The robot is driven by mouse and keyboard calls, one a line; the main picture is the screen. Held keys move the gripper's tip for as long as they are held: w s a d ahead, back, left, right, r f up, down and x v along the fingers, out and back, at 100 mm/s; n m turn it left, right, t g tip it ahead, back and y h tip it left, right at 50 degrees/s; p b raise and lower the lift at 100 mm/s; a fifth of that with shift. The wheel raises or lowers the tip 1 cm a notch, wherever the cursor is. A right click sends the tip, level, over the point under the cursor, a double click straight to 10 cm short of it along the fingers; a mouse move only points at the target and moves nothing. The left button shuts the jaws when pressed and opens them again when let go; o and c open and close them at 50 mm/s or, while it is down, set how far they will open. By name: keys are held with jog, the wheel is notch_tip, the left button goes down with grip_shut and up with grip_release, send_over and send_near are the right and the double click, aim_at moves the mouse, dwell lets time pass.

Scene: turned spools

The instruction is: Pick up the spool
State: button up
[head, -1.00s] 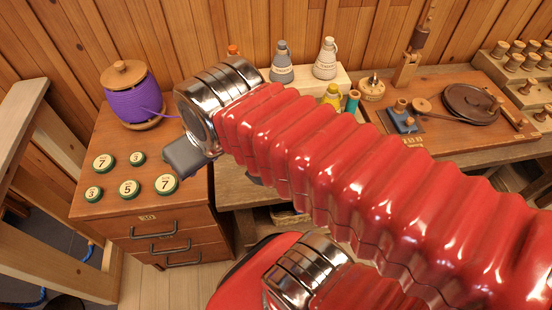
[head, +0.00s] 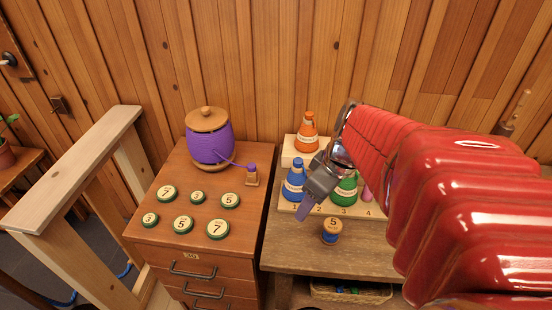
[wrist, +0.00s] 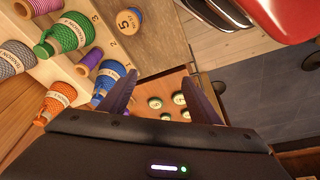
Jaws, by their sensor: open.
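A small spool (head: 331,238) with a blue winding and a wooden top marked 5 stands upright on the bench, in front of the numbered rack. Its top also shows in the wrist view (wrist: 128,22), at the upper middle. A large purple spool (head: 209,146) with wooden ends stands on the cabinet, its thread running to a small wooden piece with a purple top (head: 252,176). My gripper (head: 305,211) is open and empty, left of and above the small spool, apart from it. In the wrist view its two fingers (wrist: 160,92) stand apart with nothing between them.
The rack (head: 355,210) holds blue, green and pink thread pieces, and an orange cone (head: 306,132) stands behind. Several green-rimmed discs (head: 182,224) lie on the cabinet top (head: 160,249). A wooden frame (head: 75,170) stands at left. The bench front (head: 300,258) is clear.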

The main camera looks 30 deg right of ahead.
aim_at(336, 225)
jog(key=s+d+f+n+y, duration=0.1)
jog(key=d+f, duration=0.1)
jog(key=d, duration=0.4)
jog(key=s+d+f+n, duration=0.2)
jog(key=d+f, duration=0.1)
jog(key=d, duration=0.3)
jog(key=shift+d+f+t+y, duration=0.25)
jog(key=shift+f+t+y, duration=0.05)
jog(key=shift+f+y, duration=0.1)
jog(key=x, duration=0.8)
jog(key=shift+f, duration=0.2)
jog(key=shift+w, duration=0.1)
jog(key=shift+a+f, duration=0.1)
jog(key=shift+f, duration=0.05)
jog(key=shift+x, duration=2.45)
jog(key=shift+f, duration=0.1)
